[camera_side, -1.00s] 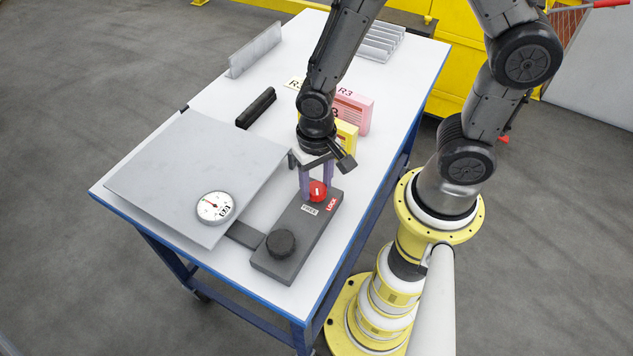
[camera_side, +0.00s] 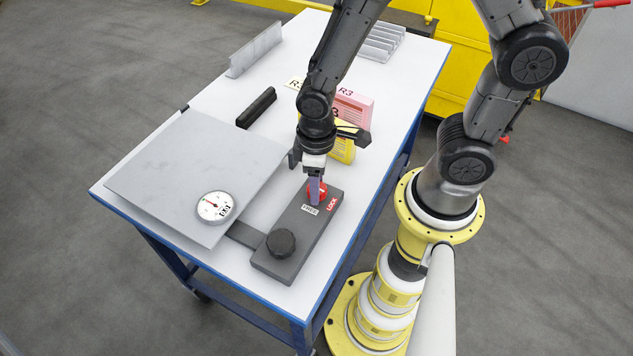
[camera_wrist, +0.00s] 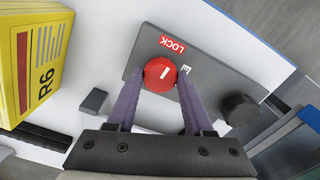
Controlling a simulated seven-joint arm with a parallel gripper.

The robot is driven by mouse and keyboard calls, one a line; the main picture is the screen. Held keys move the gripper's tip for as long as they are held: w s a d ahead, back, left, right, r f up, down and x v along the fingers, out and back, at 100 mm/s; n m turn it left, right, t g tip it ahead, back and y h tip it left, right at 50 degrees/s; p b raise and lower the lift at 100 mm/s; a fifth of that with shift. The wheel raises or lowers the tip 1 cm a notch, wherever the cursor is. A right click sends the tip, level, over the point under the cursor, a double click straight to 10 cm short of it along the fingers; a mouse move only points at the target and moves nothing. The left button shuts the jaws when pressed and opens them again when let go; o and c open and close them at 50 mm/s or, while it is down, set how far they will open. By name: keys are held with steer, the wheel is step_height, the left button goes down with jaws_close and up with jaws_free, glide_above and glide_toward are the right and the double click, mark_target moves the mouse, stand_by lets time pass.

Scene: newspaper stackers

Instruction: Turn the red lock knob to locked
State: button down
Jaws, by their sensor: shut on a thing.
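The red lock knob (camera_wrist: 160,74) sits on a dark grey block (camera_side: 285,240). Its white mark slants up and to the right in the wrist view, pointing roughly between the red LOCK label (camera_wrist: 172,44) and the partly hidden FREE label (camera_wrist: 186,72). Both labels show in the side view, FREE (camera_side: 310,210) and LOCK (camera_side: 332,204). My gripper (camera_side: 316,192) points down at the knob and is shut on it, with a purple finger on each side. In the side view the fingers hide much of the knob, and its mark is not visible there.
A black round knob (camera_side: 281,243) stands on the block's near end. A grey plate with a dial gauge (camera_side: 214,207) lies to the left. Yellow (camera_side: 342,150) and pink (camera_side: 354,112) bundles stand behind my gripper. A black bar (camera_side: 256,107) lies further back.

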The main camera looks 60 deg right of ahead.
steer(key=shift+n, duration=0.5)
steer(key=shift+c, duration=1.4)
jaws_free()
steer(key=shift+r, duration=0.15)
step_height(320, 180, up, 14)
steer(key=shift+f, duration=0.2)
